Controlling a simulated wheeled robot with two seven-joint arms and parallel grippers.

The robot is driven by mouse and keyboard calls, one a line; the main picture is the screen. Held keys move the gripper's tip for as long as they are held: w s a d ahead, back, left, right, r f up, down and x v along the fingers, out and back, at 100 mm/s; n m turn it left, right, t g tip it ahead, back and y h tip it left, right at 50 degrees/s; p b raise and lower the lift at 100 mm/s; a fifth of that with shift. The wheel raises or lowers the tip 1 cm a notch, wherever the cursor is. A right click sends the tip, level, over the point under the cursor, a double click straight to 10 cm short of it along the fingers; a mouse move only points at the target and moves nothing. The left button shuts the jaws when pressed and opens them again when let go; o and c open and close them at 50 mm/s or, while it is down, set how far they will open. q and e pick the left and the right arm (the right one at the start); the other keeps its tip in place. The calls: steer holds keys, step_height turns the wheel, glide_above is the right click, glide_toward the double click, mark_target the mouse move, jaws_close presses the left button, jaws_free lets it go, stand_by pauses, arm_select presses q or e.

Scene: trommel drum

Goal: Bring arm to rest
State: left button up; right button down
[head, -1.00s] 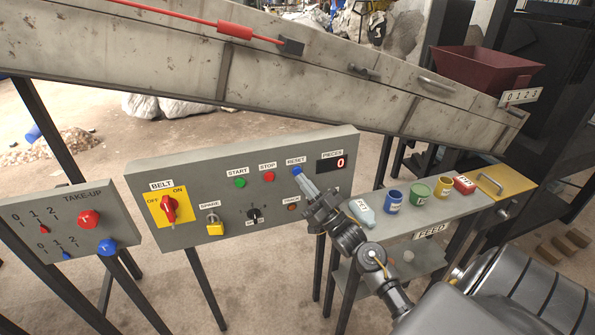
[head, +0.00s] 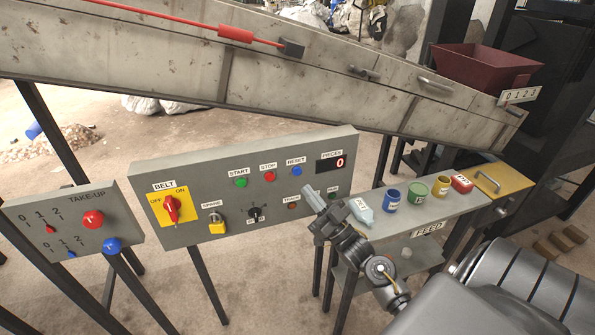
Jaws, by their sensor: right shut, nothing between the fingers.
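My right gripper (head: 309,192) is shut and empty. Its fingertips are in front of the lower right part of the grey control panel (head: 240,207), below the blue RESET button (head: 296,171) and apart from it in the picture. The red STOP button (head: 269,176) and green START button (head: 240,182) are in plain view. My right arm reaches in from the lower right. My left gripper is not in view.
The take-up panel (head: 70,232) stands at left. The conveyor frame (head: 300,85) spans above. A dark red hopper (head: 486,66) is at upper right.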

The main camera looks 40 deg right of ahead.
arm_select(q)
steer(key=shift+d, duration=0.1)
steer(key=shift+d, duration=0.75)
